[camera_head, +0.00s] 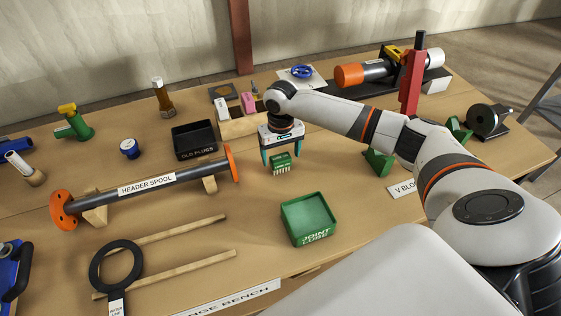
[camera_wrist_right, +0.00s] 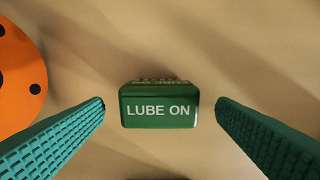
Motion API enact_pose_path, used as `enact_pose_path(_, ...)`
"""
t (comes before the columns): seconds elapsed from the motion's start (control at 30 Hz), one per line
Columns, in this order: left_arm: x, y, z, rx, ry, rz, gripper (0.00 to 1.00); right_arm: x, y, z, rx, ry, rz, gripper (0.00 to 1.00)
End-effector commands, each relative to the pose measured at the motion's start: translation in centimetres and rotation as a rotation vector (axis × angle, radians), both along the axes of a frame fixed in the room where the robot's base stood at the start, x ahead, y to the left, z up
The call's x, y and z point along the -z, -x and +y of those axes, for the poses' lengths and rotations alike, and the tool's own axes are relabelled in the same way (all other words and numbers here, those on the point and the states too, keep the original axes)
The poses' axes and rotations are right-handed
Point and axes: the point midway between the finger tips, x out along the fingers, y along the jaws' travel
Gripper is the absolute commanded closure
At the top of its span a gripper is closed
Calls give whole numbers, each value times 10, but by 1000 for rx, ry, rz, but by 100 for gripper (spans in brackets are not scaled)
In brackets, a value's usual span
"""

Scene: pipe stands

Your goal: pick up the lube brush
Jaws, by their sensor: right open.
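The lube brush is a small green block marked "LUBE ON" with pale bristles. In the head view the brush (camera_head: 281,162) is on the bench beneath my right gripper (camera_head: 281,166). In the right wrist view the brush (camera_wrist_right: 159,106) sits midway between the two teal fingers of my right gripper (camera_wrist_right: 160,104). The fingers are open, with a gap on each side of the block. They do not touch it. My left gripper is not in view.
The green "JOINT LUBE" tray (camera_head: 308,219) stands in front of the brush. The header spool (camera_head: 148,186) with orange flanges (camera_head: 233,163) lies to the left. A black "OLD PLUGS" bin (camera_head: 194,140) is behind left. Green V blocks (camera_head: 378,162) stand to the right.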

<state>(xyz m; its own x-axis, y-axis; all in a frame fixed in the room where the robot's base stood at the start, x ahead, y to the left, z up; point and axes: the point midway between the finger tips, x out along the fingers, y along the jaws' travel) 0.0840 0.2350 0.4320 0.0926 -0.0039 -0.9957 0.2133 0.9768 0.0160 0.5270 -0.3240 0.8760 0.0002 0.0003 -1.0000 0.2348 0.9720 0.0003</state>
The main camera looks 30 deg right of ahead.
Motion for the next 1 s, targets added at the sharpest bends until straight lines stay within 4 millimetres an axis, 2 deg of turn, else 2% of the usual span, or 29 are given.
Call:
enact_pose_path(0.1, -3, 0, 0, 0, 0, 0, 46, 17, -1, 0, -1, 1, 2, 20)
enact_pose_path(0.2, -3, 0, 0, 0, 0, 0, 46, 25, -1, 0, -1, 2, 0, 20)
enact_pose_path(0.47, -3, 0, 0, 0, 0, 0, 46, 27, -1, 0, -2, 1, -1, 22)
enact_pose_path(0.7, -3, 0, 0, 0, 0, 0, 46, 26, -1, 0, -2, 1, -1, 61)
enact_pose_path(0.77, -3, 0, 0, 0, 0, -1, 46, 26, -1, 0, -2, 1, -1, 70)
enact_pose_path(1.0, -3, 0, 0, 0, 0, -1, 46, 24, -1, 0, -2, 1, -2, 70)
